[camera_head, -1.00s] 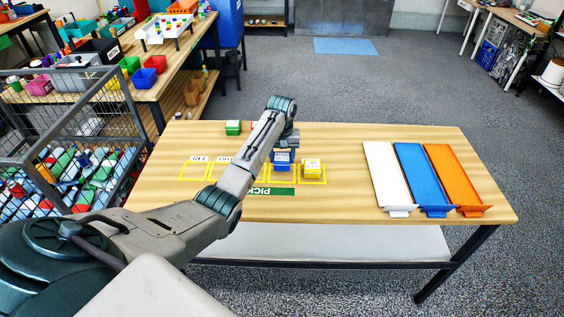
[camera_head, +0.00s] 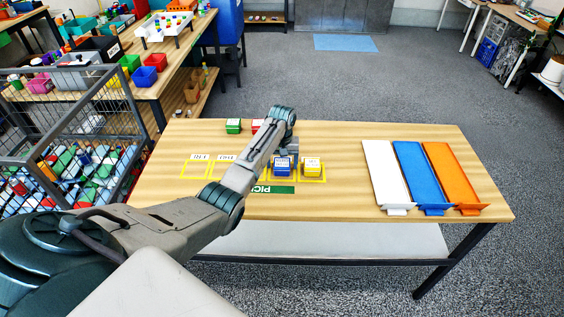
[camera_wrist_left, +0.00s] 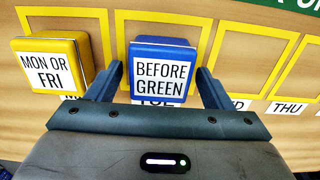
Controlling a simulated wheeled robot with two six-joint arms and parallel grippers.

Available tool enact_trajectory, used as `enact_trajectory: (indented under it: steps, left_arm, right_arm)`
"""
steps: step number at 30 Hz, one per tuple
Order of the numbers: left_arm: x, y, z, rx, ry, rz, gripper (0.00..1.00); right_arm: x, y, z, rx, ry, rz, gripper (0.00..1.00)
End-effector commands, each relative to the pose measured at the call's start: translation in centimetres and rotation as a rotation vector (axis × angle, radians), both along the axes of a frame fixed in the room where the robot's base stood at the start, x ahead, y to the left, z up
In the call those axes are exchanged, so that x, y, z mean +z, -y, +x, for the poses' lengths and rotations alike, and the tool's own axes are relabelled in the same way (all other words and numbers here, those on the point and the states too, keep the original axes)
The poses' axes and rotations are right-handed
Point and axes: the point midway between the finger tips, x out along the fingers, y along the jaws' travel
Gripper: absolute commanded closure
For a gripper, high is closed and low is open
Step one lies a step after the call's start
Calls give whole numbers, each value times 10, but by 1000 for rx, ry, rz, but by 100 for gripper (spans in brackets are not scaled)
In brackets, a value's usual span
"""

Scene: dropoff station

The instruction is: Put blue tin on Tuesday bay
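The blue tin (camera_head: 282,170), labelled "BEFORE GREEN", stands in a yellow-outlined bay on the wooden table. In the left wrist view the blue tin (camera_wrist_left: 162,72) is inside the Tuesday bay (camera_wrist_left: 204,30) and partly covers its TUE label (camera_wrist_left: 157,104). My left gripper (camera_wrist_left: 162,88) has one finger on each side of the tin, with a narrow gap showing at both sides, so it looks open around it. In the head view my left gripper (camera_head: 285,150) is over the tin, its fingertips mostly hidden. My right gripper is out of view.
A yellow tin (camera_head: 312,165) labelled "MON OR FRI" stands in the bay beside the blue tin. Green (camera_head: 233,126) and red (camera_head: 257,124) tins stand at the table's back. White (camera_head: 385,175), blue (camera_head: 422,175) and orange (camera_head: 453,172) trays lie at right. The WED and THU bays look empty.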

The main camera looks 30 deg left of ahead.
Motion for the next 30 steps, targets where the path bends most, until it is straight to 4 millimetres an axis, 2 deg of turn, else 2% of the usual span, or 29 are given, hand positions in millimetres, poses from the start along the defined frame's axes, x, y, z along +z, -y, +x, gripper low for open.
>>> enact_trajectory:
  steps: [5,10,21,24,30]
  left_arm:
    - [1,0,0,0,0,0,26]
    - [13,0,1,0,3,1,26]
    - [89,0,1,0,5,1,26]
    - [105,0,1,0,4,0,26]
    - [121,0,0,1,1,0,26]
  right_arm:
    - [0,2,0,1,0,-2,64]
    - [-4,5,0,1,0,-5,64]
    - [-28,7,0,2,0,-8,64]
    - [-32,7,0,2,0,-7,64]
    - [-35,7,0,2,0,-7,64]
